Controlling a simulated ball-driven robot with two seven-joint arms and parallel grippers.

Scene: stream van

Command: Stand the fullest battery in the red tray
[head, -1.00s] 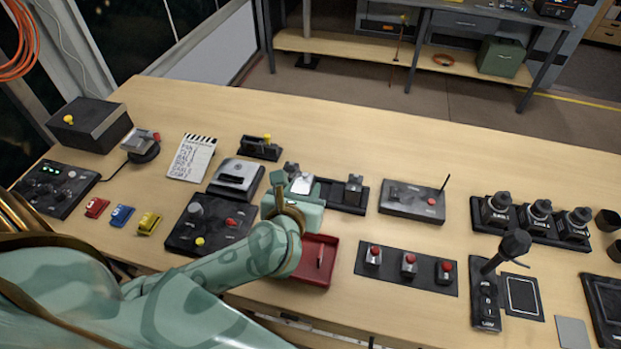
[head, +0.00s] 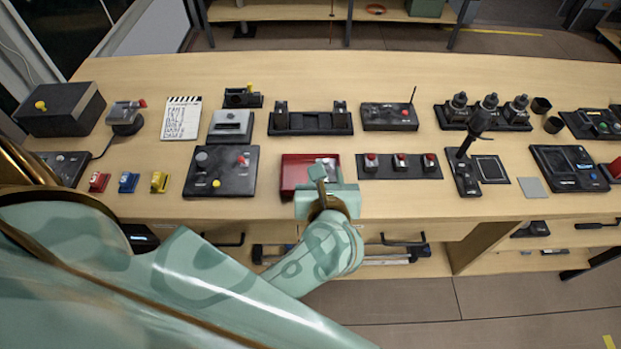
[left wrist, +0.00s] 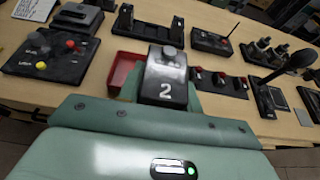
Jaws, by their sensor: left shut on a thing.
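My left gripper (head: 320,183) is at the red tray (head: 293,172), over its right front part. In the left wrist view it is shut on a dark battery (left wrist: 164,76) marked 2, with a grey round knob on top. In the head view the gripper hides this battery. The red tray shows to the left of the battery in the left wrist view (left wrist: 121,72); I cannot tell whether the battery touches it. Behind the tray, a black dock (head: 310,125) holds a dark upright block at each end, with a gap between them. My right gripper is not in view.
A panel with three red buttons (head: 400,173) is right of the tray. A black control panel with knobs (head: 220,185) is left of it. A grey box with an antenna (head: 389,117) stands behind right. The table's front edge is close.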

